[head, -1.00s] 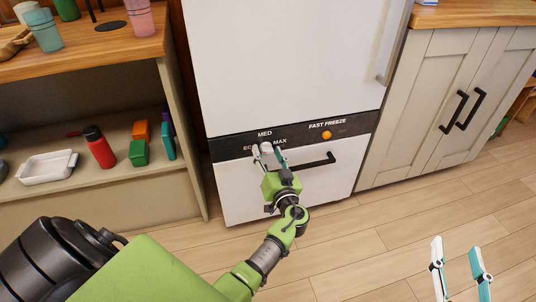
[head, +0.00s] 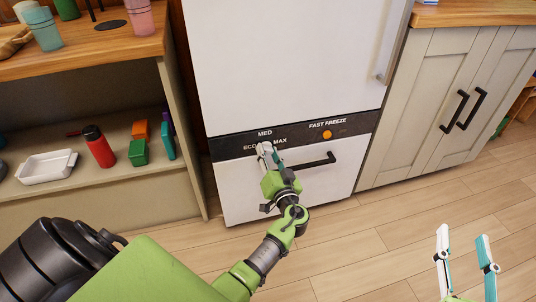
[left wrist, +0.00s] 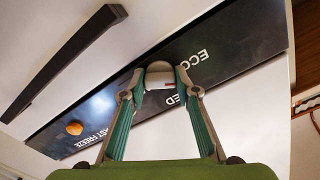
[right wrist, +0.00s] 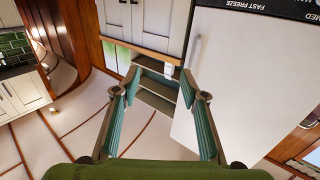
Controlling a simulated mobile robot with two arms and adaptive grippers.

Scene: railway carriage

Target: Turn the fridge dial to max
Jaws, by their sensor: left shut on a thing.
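The fridge dial (left wrist: 160,76) is a pale knob on the dark control strip (head: 222,148), with ECO, MED and MAX printed around it. In the left wrist view the left gripper (left wrist: 160,84) also grips the knob. My right gripper (head: 463,232) is open and empty, above the floor at lower right.
The white fridge (head: 285,65) has a black drawer handle (head: 318,161) just right of my left gripper. An orange FAST FREEZE button (head: 327,134) sits further right on the strip. Shelves (head: 90,185) stand at left and a cabinet (head: 425,110) at right. Floor in front is clear.

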